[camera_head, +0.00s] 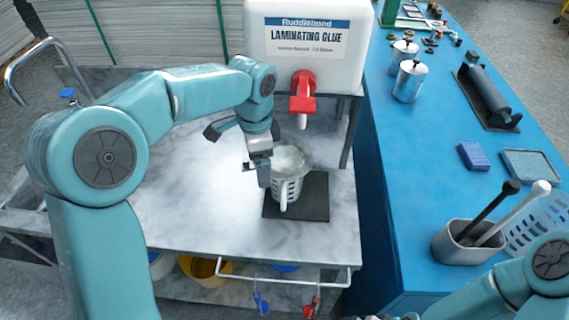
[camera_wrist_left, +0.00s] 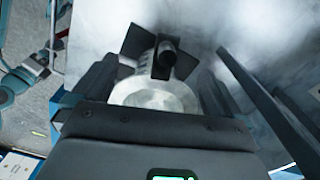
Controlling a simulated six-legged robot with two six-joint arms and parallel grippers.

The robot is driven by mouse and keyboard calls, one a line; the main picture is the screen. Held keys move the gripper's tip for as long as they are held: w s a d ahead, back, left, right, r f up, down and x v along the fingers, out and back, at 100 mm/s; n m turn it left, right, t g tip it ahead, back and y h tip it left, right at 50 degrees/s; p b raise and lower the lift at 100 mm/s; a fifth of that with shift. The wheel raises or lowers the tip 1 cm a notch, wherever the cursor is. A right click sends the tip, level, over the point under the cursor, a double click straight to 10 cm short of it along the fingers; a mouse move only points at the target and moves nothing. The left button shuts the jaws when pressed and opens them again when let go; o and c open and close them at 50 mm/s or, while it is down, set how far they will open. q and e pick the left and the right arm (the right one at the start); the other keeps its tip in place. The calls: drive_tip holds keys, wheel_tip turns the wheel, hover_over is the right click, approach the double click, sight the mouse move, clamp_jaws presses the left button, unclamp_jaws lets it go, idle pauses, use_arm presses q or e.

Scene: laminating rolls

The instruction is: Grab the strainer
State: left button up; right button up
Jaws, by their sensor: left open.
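Contact cannot be told. Of my right arm, only links show at the bottom right; its gripper is out of view.
A white glue container (camera_head: 308,50) with a red tap (camera_head: 303,92) stands close behind the strainer. The marble-topped cart (camera_head: 190,215) is clear to the left.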

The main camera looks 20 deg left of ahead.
use_arm(q)
clamp_jaws()
drive_tip(key=shift+r, duration=0.1)
idle(0.3)
